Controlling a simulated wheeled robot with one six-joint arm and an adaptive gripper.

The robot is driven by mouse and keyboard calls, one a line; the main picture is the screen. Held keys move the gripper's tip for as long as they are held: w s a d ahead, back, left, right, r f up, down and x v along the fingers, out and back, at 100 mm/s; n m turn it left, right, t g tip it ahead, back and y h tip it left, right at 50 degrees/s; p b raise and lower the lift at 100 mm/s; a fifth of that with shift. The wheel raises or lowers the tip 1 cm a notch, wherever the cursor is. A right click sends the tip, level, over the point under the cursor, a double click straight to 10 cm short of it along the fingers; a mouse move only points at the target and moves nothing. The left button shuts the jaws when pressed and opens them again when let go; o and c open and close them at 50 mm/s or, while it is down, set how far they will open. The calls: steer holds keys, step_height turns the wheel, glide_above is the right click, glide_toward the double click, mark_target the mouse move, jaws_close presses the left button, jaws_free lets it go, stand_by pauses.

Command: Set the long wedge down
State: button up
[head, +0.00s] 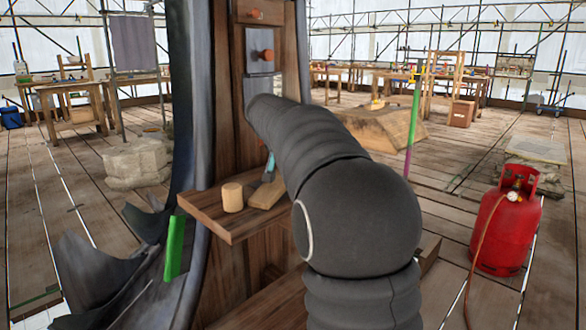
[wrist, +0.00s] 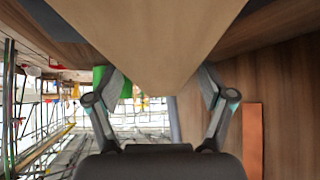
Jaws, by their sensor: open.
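A pale wooden wedge (head: 267,194) lies on the small wooden shelf (head: 218,220) in the head view, partly hidden by my arm. A grey and teal part of my gripper (head: 267,169) shows just above it; the rest is hidden behind the arm. In the wrist view, a large tan wooden piece, apparently the long wedge (wrist: 150,35), tapers to a point between the fingers. My gripper (wrist: 160,75) is open, one finger on each side of it. I cannot tell whether either finger touches it.
A short wooden cylinder (head: 232,197) stands on the shelf left of the wedge. A green strip (head: 174,248) hangs near the shelf's left corner. A post with wooden pegs (head: 262,56) rises behind. A red gas bottle (head: 505,225) stands on the floor at right.

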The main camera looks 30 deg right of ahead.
steer(key=c, duration=1.3)
steer(key=shift+r, duration=0.1)
jaws_close()
steer(key=shift+r, duration=0.1)
